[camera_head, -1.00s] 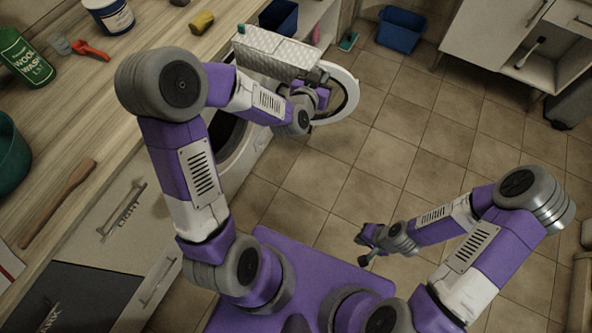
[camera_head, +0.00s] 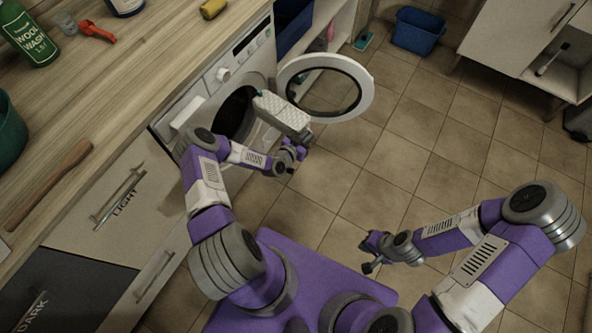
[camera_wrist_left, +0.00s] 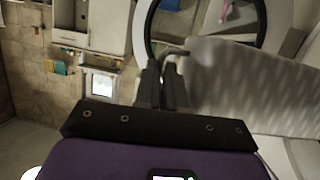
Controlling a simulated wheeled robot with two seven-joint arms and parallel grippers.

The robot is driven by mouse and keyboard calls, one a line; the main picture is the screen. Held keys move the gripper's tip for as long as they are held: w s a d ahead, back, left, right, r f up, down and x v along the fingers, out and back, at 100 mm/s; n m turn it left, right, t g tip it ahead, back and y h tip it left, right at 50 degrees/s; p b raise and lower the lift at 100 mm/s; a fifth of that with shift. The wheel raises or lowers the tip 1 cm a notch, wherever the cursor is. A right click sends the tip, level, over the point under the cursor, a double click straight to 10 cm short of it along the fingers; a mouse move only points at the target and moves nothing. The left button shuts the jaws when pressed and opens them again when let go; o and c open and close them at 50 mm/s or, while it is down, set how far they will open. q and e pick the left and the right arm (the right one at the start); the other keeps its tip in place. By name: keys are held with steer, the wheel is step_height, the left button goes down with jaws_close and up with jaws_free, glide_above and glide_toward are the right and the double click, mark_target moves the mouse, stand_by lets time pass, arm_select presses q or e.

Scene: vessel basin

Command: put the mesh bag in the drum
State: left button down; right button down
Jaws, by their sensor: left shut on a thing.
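The mesh bag (camera_head: 283,113) is a pale grey, patterned, box-like bundle in front of the washing machine's round opening. The drum (camera_head: 236,113) is the dark hollow inside that opening, partly hidden by the bag and my left arm. My left gripper (camera_head: 301,139) is at the bag's near right end, shut on it. In the left wrist view the fingers (camera_wrist_left: 163,88) are close together at a thin part of the bag (camera_wrist_left: 240,85), which stretches to the right. My right gripper (camera_head: 368,254) is low over the floor, far from the bag, and looks open and empty.
The round door (camera_head: 364,91) stands swung open to the right of the opening, close to the bag. The detergent drawer (camera_head: 186,112) sticks out at the machine's left. The worktop (camera_head: 140,75) runs along the left. Tiled floor (camera_head: 420,150) is free on the right.

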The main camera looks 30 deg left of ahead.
arm_select(q)
steer(key=s+a+f+n+y+b, duration=0.1)
steer(key=s+f, duration=0.3)
steer(key=f, duration=0.3)
steer(key=s+f+y+b, duration=0.1)
steer(key=s+f, duration=0.2)
steer(key=f, duration=0.5)
steer(key=w+a+b, duration=0.1)
steer(key=a+b, duration=0.4)
steer(key=a, duration=1.5)
steer(key=shift+w+r, duration=0.15)
steer(key=shift+w, duration=0.05)
